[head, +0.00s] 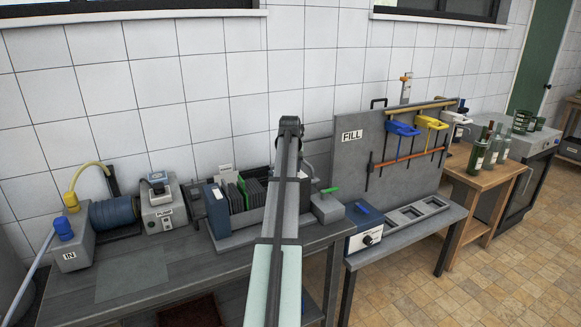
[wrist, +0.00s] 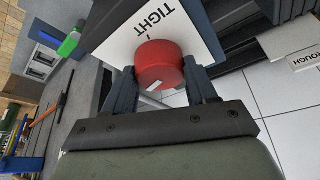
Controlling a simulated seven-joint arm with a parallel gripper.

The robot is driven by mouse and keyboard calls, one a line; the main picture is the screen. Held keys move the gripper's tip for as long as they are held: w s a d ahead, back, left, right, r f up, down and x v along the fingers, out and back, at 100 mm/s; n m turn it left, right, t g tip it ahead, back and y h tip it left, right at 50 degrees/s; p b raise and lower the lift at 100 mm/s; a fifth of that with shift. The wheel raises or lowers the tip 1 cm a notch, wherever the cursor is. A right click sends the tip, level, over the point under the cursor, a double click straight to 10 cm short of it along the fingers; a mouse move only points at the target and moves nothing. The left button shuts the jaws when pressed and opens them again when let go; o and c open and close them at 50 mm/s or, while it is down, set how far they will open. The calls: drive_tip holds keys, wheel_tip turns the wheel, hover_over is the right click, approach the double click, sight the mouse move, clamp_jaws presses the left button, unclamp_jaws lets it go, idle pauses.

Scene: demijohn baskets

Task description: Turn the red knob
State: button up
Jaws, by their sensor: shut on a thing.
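The red knob (wrist: 162,62) shows in the wrist view, in front of a white plate (wrist: 122,50) marked TIGHT. A short black tick stands on the plate beside the knob. A pale mark sits on the knob's face, toward its lower left. My gripper (wrist: 160,70) has one dark finger on each side of the knob and is shut on it. In the head view my arm covers the knob and my gripper.
In the head view, a filter plate pack (head: 248,193) stands behind my arm on the grey bench. A box with a green lever (head: 328,207) is to the right. The FILL panel (head: 352,160) stands farther right. The bench's front left (head: 200,275) is clear.

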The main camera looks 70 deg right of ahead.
drive_tip(key=m+g, duration=0.1)
drive_tip(key=m, duration=0.2)
drive_tip(key=m+g, duration=0.1)
drive_tip(key=m, duration=0.2)
drive_tip(key=shift+w+m+g, duration=0.2)
drive_tip(key=shift+m+g, duration=0.1)
drive_tip(key=m+g, duration=0.1)
drive_tip(key=m, duration=0.1)
drive_tip(key=m+y, duration=0.1)
drive_tip(key=m, duration=0.2)
drive_tip(key=shift+w+d+g, duration=0.1)
drive_tip(key=shift+w+g, duration=0.05)
drive_tip(key=shift+g, duration=0.25)
drive_tip(key=m+y, duration=0.1)
drive_tip(key=m, duration=0.2)
drive_tip(key=m+g+y, duration=0.1)
drive_tip(key=m, duration=0.2)
drive_tip(key=shift+w+d+m, duration=0.1)
drive_tip(key=shift+d+m, duration=0.05)
drive_tip(key=shift+m, duration=0.25)
drive_tip(key=m+y, duration=0.2)
drive_tip(key=m, duration=0.3)
drive_tip(key=shift+m, duration=0.4)
drive_tip(key=o, duration=1.1)
drive_tip(key=shift+d, duration=0.1)
drive_tip(key=shift+c, duration=0.2)
drive_tip(key=shift+r, duration=0.1)
